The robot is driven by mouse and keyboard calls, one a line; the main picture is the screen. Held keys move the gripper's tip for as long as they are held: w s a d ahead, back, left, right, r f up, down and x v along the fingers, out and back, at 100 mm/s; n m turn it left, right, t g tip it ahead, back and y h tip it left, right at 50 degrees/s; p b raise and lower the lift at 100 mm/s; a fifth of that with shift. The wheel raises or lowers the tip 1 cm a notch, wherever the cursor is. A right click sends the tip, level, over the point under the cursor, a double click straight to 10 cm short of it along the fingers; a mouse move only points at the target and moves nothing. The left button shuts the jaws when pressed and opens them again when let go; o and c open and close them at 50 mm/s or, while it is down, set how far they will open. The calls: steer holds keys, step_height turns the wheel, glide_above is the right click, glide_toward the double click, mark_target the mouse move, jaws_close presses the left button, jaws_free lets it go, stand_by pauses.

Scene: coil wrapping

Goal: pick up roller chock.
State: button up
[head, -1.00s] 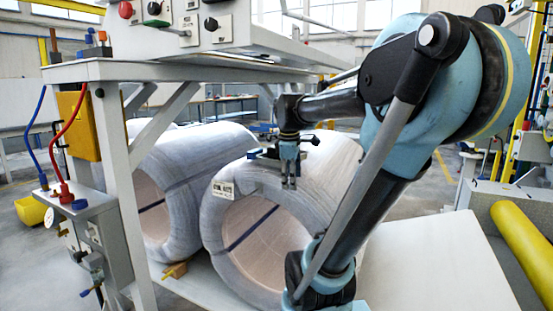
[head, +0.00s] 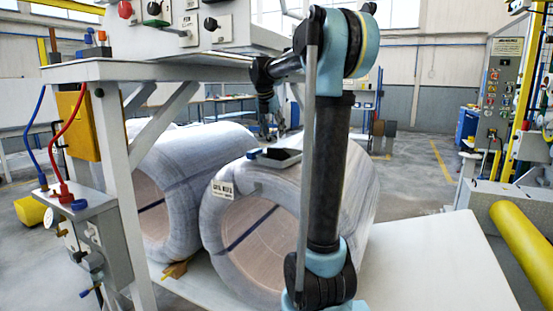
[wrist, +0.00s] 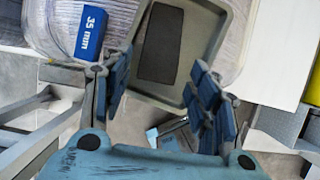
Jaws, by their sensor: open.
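A small orange-brown wedge (head: 177,270) with a yellow part lies low between the two wrapped coils in the head view; it may be the roller chock, but I cannot tell. A shallow grey tray (head: 290,156) with a dark pad (wrist: 161,45) sits on top of the right coil (head: 225,212). A blue block (wrist: 91,32) marked 35 mm lies left of the tray in the wrist view. My gripper (wrist: 160,78) is open and empty, its fingers spread either side of the tray's near part in that view. In the head view my gripper (head: 266,128) hangs beyond the tray, small and dark.
The left coil (head: 180,155) lies close beside the right one. A white machine frame (head: 115,170) with hoses stands at the left. A white table top (head: 440,250) is bare at right, before a yellow roller (head: 525,240). My arm hides part of the right coil.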

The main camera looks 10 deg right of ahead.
mark_target(277, 149)
steer(key=x, duration=1)
steer(key=shift+f, duration=0.35)
steer(key=c, duration=1)
steer(key=shift+r, duration=0.15)
